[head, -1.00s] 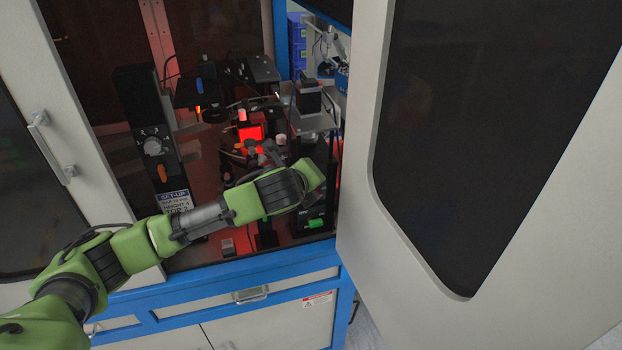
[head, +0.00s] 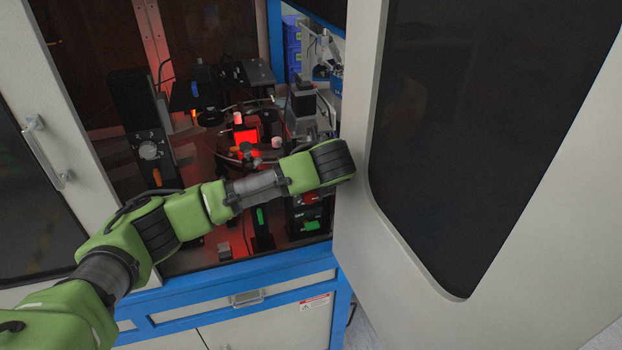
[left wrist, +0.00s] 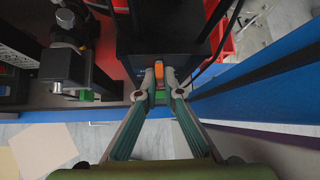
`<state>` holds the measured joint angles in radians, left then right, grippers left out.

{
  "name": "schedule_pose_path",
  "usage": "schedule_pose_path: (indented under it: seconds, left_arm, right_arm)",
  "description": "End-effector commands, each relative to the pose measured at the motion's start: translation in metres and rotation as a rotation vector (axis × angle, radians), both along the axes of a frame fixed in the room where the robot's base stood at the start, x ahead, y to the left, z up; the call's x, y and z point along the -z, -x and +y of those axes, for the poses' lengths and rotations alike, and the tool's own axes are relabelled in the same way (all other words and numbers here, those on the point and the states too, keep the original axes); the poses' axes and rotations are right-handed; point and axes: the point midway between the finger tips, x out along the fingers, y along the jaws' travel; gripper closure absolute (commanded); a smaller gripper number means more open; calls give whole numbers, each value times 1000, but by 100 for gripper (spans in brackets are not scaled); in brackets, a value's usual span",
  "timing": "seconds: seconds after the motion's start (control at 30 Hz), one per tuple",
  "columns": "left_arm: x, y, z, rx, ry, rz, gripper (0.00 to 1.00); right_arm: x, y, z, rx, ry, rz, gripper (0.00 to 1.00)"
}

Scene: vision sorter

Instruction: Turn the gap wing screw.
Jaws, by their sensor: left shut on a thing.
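My left gripper (left wrist: 159,84) is shut on a small orange piece (left wrist: 158,70) at the face of a black block (left wrist: 155,45) in the left wrist view. Its label is too small to read, so I cannot tell whether the piece is the gap wing screw. A green part (left wrist: 161,98) shows just below it, between the fingers. In the head view my left forearm reaches across the cabinet opening, and its end hides the gripper and the piece. My right gripper is not in view.
The open cabinet door (head: 362,200) stands close to the right of my arm. A black column (head: 139,110) with a dial (head: 149,151) and an orange knob (head: 157,177) stands at the left. A red-lit station (head: 246,142) is behind my arm. The blue cabinet edge (head: 240,272) lies in front.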

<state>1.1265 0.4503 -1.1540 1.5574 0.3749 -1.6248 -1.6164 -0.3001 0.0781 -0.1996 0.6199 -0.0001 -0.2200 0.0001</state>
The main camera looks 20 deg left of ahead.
Motion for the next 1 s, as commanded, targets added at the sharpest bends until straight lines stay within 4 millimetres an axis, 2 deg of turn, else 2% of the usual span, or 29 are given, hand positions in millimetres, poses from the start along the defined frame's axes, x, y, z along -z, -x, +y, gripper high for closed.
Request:
schedule_pose_path:
  seconds: [0.37,0.4,0.47,0.83,1.0]
  left_arm:
    - [1,0,1,-1,-4,3,100]
    - [1,0,1,-1,-3,4,87]
    - [1,0,0,-1,-3,3,76]
    - [-2,1,-1,0,-2,2,76]
    - [-17,14,-9,3,-1,-1,76]
  right_arm:
    - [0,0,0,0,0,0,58]
    - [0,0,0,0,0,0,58]
    - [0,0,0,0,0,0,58]
    - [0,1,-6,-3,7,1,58]
    - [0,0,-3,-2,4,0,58]
